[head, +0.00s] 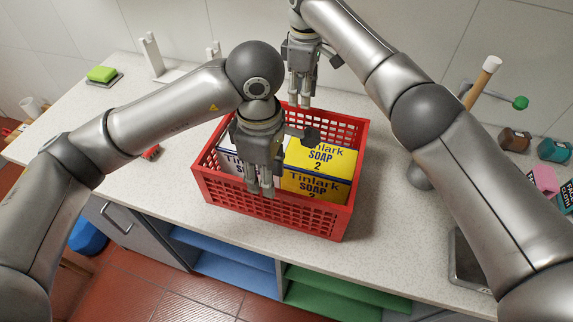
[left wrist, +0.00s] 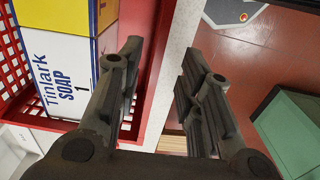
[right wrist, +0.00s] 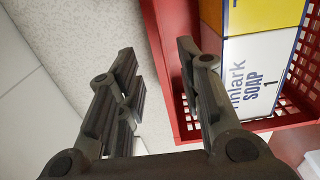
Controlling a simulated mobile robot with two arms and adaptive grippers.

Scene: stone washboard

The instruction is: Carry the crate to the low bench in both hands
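The red crate (head: 345,200) stands on the pale speckled counter, with yellow and white soap boxes inside. My left gripper (head: 260,188) is at the crate's near wall, fingers pointing down. In the left wrist view the open fingers (left wrist: 155,95) stand either side of the red wall (left wrist: 167,75), one inside, one outside. My right gripper (head: 300,98) is at the far wall. In the right wrist view its open fingers (right wrist: 155,90) also stand apart around the red wall (right wrist: 165,60). Neither is closed on it. I cannot make out the low bench.
A green sponge (head: 102,74) and a white upright holder (head: 151,54) are at the back left of the counter (head: 395,225). Cups (head: 553,150) and a sink (head: 467,262) are at the right. Blue and green shelves (head: 330,290) lie below the front edge.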

